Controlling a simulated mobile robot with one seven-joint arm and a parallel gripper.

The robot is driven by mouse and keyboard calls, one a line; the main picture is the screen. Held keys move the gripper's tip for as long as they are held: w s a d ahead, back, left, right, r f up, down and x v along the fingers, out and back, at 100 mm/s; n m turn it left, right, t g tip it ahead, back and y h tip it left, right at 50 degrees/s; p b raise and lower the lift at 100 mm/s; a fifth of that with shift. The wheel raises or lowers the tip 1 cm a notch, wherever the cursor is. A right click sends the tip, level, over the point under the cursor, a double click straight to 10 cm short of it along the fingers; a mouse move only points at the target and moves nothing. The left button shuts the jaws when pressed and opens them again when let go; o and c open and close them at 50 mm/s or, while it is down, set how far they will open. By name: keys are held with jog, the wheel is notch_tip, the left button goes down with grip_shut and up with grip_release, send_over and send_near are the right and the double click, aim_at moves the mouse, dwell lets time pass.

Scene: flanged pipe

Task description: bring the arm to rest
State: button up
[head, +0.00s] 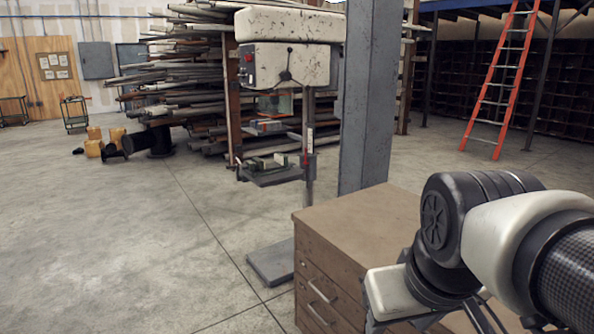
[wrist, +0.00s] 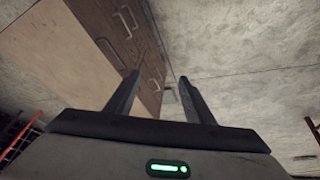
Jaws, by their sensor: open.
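My gripper (wrist: 159,76) shows in the wrist view with its two dark fingers spread apart. Nothing is between them. Beyond the fingers are a brown drawer cabinet (wrist: 85,30) and bare concrete floor. In the head view my arm reaches in from the right edge and hangs over the front right of the same cabinet (head: 365,215). The lower end of the arm is cut off by the bottom of the head view. A black flanged pipe (head: 137,143) appears to lie on the floor at the far left, well away from my arm.
A grey steel column (head: 367,90) stands right behind the cabinet. A drill press (head: 290,65) stands left of it, its base plate (head: 271,262) on the floor. An orange ladder (head: 500,85) leans at the back right. Yellow objects (head: 94,142) sit by the pipe.

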notch_tip(320, 180, up, 15)
jog(key=s+m+p, duration=0.1)
jog(key=s+p, duration=0.1)
jog(key=p, duration=1.4)
jog(key=shift+t, duration=0.3)
jog(key=shift+a, duration=0.1)
